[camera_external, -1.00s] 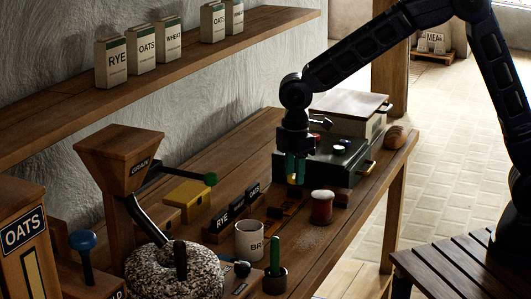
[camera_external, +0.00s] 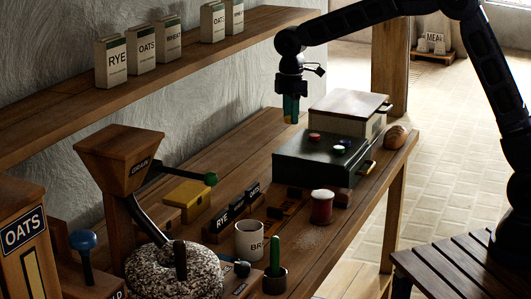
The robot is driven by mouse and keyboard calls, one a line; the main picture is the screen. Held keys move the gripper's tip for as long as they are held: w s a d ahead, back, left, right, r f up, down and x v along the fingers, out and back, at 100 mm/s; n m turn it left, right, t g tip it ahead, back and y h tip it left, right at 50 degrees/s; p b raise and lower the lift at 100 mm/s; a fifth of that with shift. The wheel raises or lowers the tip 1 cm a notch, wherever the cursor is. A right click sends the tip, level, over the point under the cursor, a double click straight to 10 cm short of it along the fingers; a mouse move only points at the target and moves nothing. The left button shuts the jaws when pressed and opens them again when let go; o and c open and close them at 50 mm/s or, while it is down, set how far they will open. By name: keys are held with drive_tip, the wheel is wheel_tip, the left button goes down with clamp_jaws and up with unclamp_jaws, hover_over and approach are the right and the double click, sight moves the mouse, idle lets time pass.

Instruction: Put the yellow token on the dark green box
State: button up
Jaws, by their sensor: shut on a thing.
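My gripper (camera_external: 291,119) hangs in the air with its fingers pointing down, above and to the left of the dark green box. It is shut on the yellow token (camera_external: 288,108), of which only a small yellowish patch shows between the teal fingers. The dark green box (camera_external: 302,150) stands on the far part of the bench. A red token (camera_external: 314,135), a blue token (camera_external: 345,142) and a greenish token (camera_external: 339,149) lie on its top. The left part of its top is bare.
A box with a pale body and brown lid (camera_external: 350,103) stands behind the green box. A bread roll (camera_external: 396,137) is to its right. A shelf (camera_external: 180,70) runs along the wall.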

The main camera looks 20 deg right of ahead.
wheel_tip(320, 180, up, 4)
hover_over(309, 151)
drive_tip(key=shift+m, duration=0.4)
wheel_tip(309, 151, down, 20)
drive_tip(key=shift+w+r, duration=0.1)
drive_tip(key=shift+r, duration=0.1)
drive_tip(key=shift+f, duration=0.1)
drive_tip(key=o, duration=0.9)
drive_tip(key=shift+o, duration=0.2)
wheel_tip(309, 151, up, 12)
drive_tip(key=shift+r, duration=0.2)
